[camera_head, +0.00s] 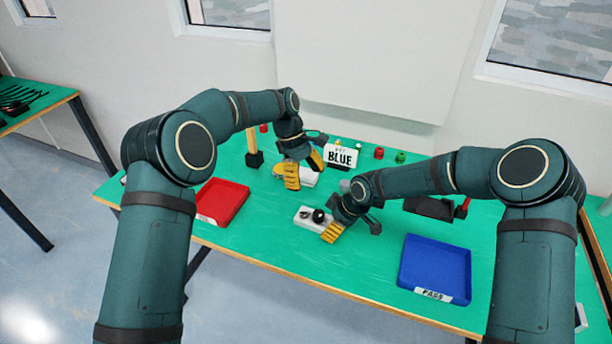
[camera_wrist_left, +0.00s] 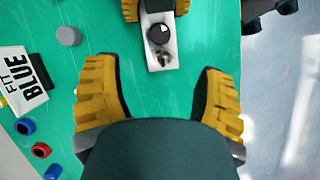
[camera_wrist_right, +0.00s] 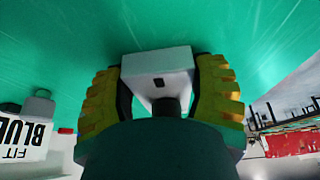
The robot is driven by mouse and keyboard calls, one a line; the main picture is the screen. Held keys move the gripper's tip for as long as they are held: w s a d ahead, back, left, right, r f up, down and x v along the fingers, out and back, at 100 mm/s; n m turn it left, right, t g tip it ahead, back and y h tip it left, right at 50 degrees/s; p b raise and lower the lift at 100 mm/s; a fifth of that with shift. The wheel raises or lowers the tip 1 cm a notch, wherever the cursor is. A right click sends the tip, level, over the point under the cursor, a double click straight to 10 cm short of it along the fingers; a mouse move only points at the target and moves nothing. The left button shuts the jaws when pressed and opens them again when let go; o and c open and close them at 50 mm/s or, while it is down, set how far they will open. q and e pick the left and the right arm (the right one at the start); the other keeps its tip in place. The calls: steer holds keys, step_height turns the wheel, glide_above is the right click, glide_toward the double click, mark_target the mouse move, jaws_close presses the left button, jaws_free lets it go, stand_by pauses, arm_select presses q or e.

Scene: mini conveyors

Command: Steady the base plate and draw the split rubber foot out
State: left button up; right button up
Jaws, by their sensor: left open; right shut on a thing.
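The base plate (camera_head: 308,222) is a small white block with a black knob (camera_wrist_left: 159,34) and a small dark and metallic fitting (camera_wrist_left: 164,57) on it. My right gripper (camera_wrist_right: 160,85) is shut on the base plate, a yellow finger on each side. The plate's white face (camera_wrist_right: 160,62) shows a small dark square; I cannot tell which part is the split rubber foot. My left gripper (camera_head: 302,172) is open, behind the plate in the head view. In the left wrist view its fingers (camera_wrist_left: 160,100) are apart with green tabletop between them.
A red tray (camera_head: 232,201) lies at left, a blue PASS tray (camera_head: 432,272) at right. A FIT BLUE sign (camera_head: 341,157) stands behind, near red (camera_wrist_left: 41,150) and blue rings (camera_wrist_left: 25,126) and a grey cylinder (camera_wrist_left: 68,36). The green tabletop (camera_head: 270,243) is clear in front.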

mark_target(319, 213)
arm_select(q)
steer(key=x, duration=1.2)
arm_select(e)
steer(key=shift+s+f, duration=0.15)
arm_select(q)
jaws_close()
steer(key=shift+r, duration=0.15)
steer(key=shift+r, duration=2.1)
